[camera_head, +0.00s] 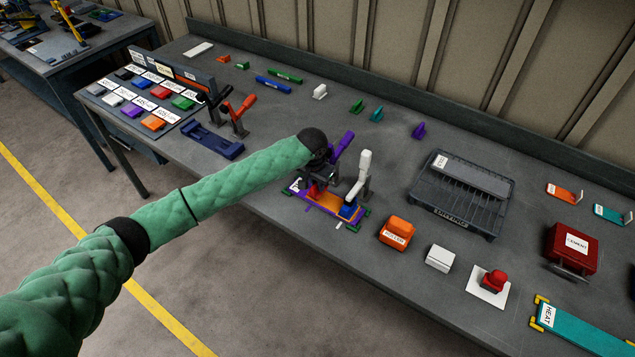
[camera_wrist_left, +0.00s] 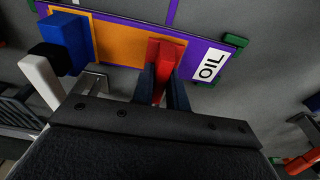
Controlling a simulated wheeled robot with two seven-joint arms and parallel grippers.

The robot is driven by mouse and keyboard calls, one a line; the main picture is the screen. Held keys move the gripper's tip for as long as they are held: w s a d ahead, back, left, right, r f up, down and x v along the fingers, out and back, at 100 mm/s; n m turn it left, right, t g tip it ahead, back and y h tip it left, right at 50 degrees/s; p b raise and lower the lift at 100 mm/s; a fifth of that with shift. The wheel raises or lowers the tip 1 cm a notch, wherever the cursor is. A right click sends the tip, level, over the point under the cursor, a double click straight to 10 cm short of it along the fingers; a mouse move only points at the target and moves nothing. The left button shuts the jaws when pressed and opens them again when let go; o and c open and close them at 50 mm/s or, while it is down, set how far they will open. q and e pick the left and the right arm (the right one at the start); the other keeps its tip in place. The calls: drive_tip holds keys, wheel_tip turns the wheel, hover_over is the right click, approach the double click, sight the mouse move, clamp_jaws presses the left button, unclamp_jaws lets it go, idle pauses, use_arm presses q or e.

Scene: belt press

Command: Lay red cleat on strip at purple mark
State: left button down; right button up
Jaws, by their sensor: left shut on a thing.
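My left gripper (camera_head: 318,184) is over the fixture in the middle of the bench. In the left wrist view its dark fingers (camera_wrist_left: 163,92) are shut on the red cleat (camera_wrist_left: 165,55). The cleat is over the right part of the orange strip (camera_wrist_left: 115,42), which lies on a purple plate (camera_wrist_left: 200,48) labelled OIL; I cannot tell whether it touches. A purple line (camera_wrist_left: 172,12) runs off the plate's far edge, near the cleat. The strip also shows in the head view (camera_head: 326,205), partly hidden by my gripper. My right gripper is not in view.
A blue clamp block (camera_wrist_left: 68,42) with a white lever (camera_head: 360,178) presses at one strip end; a purple lever (camera_head: 343,143) stands behind. An orange roller block (camera_head: 396,233), white block (camera_head: 440,258), red button (camera_head: 493,282) and drying rack (camera_head: 462,192) lie to the right.

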sight(316, 185)
use_arm(q)
drive_tip(key=shift+f, duration=0.35)
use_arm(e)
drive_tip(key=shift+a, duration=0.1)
use_arm(q)
drive_tip(key=shift+f, duration=0.35)
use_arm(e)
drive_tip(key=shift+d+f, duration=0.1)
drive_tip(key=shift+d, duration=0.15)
use_arm(q)
drive_tip(key=shift+f, duration=0.3)
drive_tip(key=c, duration=1.3)
unclamp_jaws()
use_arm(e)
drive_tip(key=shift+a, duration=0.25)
